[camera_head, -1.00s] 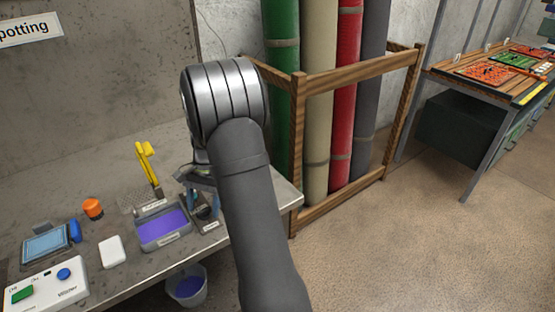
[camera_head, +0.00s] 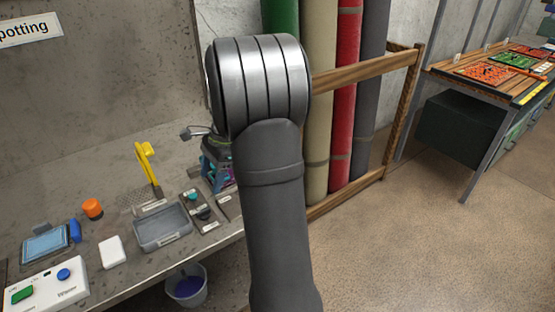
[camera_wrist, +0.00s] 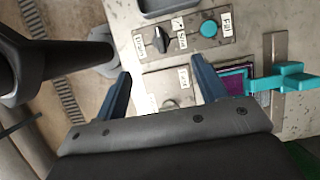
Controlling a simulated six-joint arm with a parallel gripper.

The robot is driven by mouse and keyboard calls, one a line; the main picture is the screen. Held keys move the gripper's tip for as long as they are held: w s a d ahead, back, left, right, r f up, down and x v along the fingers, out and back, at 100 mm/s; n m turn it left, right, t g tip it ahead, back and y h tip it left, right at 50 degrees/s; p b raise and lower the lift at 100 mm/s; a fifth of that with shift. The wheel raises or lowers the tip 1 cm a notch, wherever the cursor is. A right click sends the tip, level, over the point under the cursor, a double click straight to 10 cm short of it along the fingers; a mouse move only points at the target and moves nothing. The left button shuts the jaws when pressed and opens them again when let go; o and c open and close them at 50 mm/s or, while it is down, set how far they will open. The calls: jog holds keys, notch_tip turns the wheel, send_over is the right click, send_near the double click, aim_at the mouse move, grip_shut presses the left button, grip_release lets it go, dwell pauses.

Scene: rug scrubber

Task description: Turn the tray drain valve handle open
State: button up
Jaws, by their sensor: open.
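The drain valve handle (camera_wrist: 159,40) is a black knob on a grey panel (camera_wrist: 196,43), beside a "Drain" label and a teal "Fill" button (camera_wrist: 208,28). Its bar runs roughly up and down in the wrist view. My gripper (camera_wrist: 160,68) is open, its two blue fingers apart and empty, with the knob beyond the fingertips and not touched. In the head view the dark knob (camera_head: 203,213) shows in front of my wrist, and my arm hides most of the gripper. The grey tray (camera_head: 161,227) beside the panel looks empty; its edge shows in the wrist view (camera_wrist: 172,8).
A teal-handled device (camera_wrist: 280,78) over a purple patch (camera_wrist: 236,80) stands close right of my fingers. A bucket (camera_head: 187,286) with purple liquid is below the bench edge. A yellow tool (camera_head: 147,160), orange cap (camera_head: 92,208) and white block (camera_head: 112,252) lie left.

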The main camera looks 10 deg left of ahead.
jog(key=v, duration=0.7)
jog(key=s+a+r+t+h, duration=0.2)
jog(key=s+a+t+h, duration=0.1)
jog(key=s+a, duration=0.25)
jog(key=f, duration=1)
jog(key=shift+w+d, duration=0.1)
jog(key=shift+d, duration=0.15)
notch_tip(320, 180, up, 10)
jog(key=d+r+n+y, duration=0.1)
jog(key=d+r, duration=0.1)
jog(key=d, duration=2)
jog(key=shift+s+r+y, duration=0.25)
jog(key=shift+y, duration=0.15)
